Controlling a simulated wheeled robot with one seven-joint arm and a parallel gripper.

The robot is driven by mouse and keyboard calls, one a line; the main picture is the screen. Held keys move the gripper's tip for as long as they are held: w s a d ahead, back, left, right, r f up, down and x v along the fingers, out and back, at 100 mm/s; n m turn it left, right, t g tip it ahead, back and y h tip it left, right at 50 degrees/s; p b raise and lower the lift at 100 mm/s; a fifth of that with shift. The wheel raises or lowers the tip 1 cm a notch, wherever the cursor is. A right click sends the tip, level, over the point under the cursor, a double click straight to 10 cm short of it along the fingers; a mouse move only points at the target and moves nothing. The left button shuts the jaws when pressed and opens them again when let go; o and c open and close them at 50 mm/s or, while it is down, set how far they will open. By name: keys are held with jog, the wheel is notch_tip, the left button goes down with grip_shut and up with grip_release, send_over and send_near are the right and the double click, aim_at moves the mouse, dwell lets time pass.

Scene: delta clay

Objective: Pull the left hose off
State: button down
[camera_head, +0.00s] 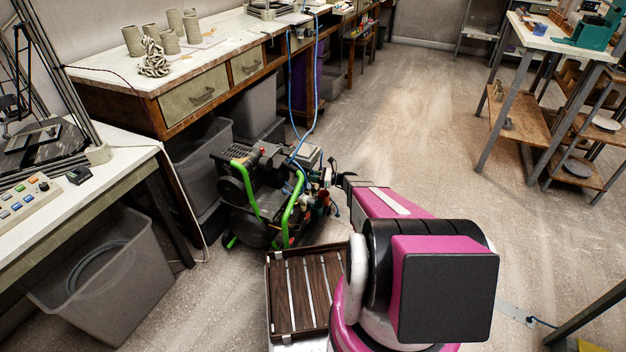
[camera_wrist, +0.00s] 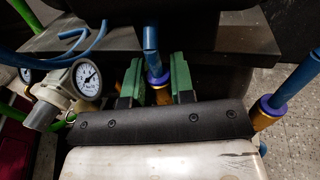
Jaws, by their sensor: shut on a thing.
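In the wrist view, a blue hose (camera_wrist: 151,38) runs down into a purple collar on a brass-coloured fitting, between my fingers. It is the left one of two hoses with such collars. My gripper (camera_wrist: 158,82), with green finger pads, is shut on this left hose at its collar end. The right hose (camera_wrist: 292,85) runs into its own purple collar and brass fitting, apart from my fingers. The black and green compressor (camera_head: 262,200) stands on the floor in the head view. My arm reaches its right side, where the fingertips are too small to make out.
A pressure gauge (camera_wrist: 87,79) sits left of my fingers. A thin blue hose (camera_head: 316,95) hangs from the bench (camera_head: 135,82) to the compressor. Grey bins (camera_head: 105,270) stand left. A slatted wooden tray (camera_head: 292,290) lies in front.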

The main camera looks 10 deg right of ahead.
jog(key=c, duration=1)
grip_release()
jog(key=shift+r, duration=0.3)
jog(key=shift+o, duration=0.2)
jog(key=shift+f, duration=0.1)
jog(key=v, duration=1)
jog(key=shift+s+d, duration=0.2)
jog(key=shift+d, duration=0.15)
